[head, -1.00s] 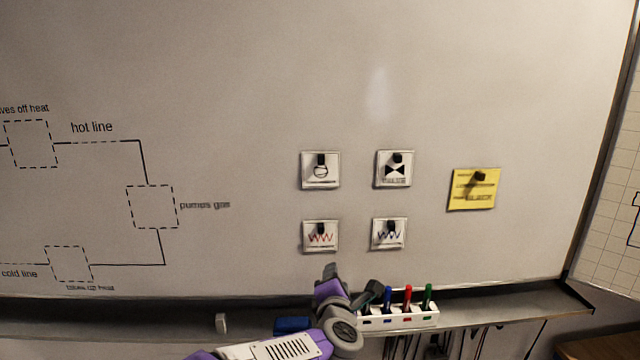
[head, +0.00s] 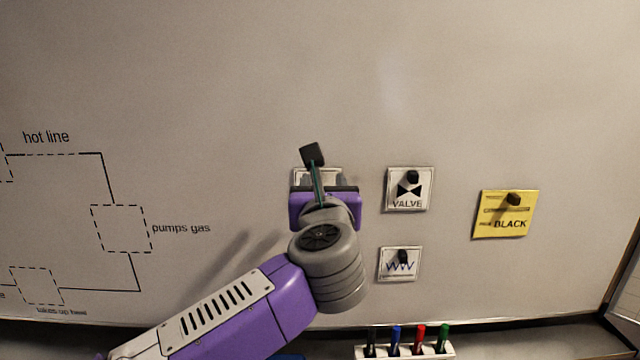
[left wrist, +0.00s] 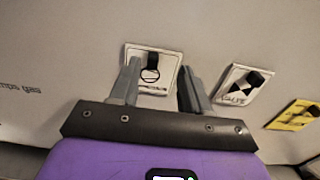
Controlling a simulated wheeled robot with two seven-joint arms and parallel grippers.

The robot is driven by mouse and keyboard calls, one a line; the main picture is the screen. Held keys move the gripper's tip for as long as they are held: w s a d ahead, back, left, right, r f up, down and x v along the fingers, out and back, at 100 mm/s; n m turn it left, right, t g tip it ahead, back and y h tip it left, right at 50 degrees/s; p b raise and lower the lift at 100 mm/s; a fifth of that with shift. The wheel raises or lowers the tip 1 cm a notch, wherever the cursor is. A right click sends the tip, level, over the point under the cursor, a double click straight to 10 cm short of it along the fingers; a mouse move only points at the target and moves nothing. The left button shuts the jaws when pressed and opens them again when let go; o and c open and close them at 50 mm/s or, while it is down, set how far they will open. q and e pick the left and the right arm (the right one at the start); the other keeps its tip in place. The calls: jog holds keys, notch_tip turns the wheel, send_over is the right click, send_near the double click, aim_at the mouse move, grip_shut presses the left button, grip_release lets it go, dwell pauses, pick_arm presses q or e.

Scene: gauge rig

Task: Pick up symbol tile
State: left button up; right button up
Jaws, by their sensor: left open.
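The upper-left symbol tile (head: 333,173), white with a round symbol and a black knob, is on the whiteboard, mostly hidden behind my left gripper (head: 322,184) in the head view. In the left wrist view this tile (left wrist: 152,72) shows between the two grey fingers of the open left gripper (left wrist: 160,76); whether they touch it I cannot tell. The VALVE tile (head: 409,190) is to its right and the blue zigzag tile (head: 399,265) below that. The red zigzag tile is hidden behind my arm. My right gripper is not in view.
A yellow note (head: 505,215) marked BLACK is at the right. A marker holder (head: 404,352) with several pens is at the bottom edge. A line diagram with dashed boxes (head: 121,229) is drawn at the left. The board above the tiles is clear.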

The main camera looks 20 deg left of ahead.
aim_at(328, 175)
pick_arm(q)
jog(key=x, duration=0.3)
jog(key=p+x, duration=0.1)
jog(key=x, duration=0.1)
jog(key=shift+a+f, duration=0.25)
jog(key=shift+a, duration=0.2)
grip_shut()
